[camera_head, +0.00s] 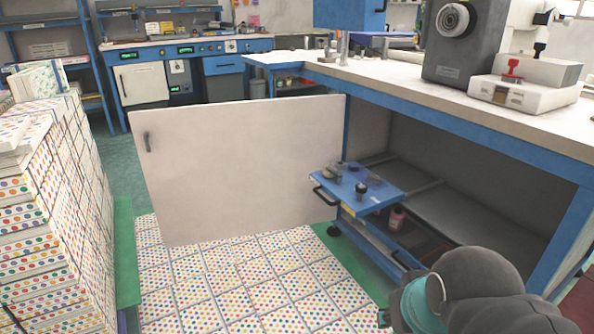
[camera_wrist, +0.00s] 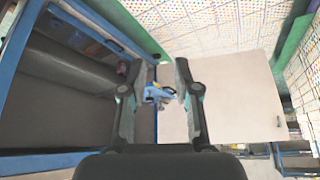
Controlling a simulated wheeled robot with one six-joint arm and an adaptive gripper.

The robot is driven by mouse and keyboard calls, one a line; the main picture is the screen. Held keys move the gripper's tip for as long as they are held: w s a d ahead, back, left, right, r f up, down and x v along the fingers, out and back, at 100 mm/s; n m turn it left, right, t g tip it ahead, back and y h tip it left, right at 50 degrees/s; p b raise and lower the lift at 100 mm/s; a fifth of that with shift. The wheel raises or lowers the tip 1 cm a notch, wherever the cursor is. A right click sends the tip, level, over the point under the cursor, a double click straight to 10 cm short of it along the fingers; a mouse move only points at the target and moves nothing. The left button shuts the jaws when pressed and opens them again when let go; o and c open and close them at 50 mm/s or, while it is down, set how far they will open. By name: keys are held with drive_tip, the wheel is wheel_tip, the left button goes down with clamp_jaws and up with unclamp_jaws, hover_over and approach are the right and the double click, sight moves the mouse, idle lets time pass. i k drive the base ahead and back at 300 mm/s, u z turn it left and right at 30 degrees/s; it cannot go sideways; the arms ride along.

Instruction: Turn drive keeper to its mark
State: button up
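I cannot single out the drive keeper or its mark in either view. A small blue cart (camera_head: 356,203) stands in the opening under the workbench, with a dark round knob-like part (camera_head: 361,188) and other small dark parts on its top. In the wrist view my gripper (camera_wrist: 161,68) is open, its two fingers apart with nothing held. The blue cart (camera_wrist: 158,93) shows small between and beyond the fingers, well away from them. In the head view my arm fills the lower right corner, and the gripper's fingers are not clearly visible there.
The workbench (camera_head: 430,90) has an open cabinet below, with its pale door (camera_head: 240,165) swung out to the left. A dark grey machine (camera_head: 465,45) and a white box with a red switch (camera_head: 520,95) stand on top. Stacked dotted boxes (camera_head: 45,210) line the left.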

sight(340, 166)
drive_tip(key=u, duration=0.45)
drive_tip(key=i, duration=1.1)
drive_tip(key=z, duration=0.7)
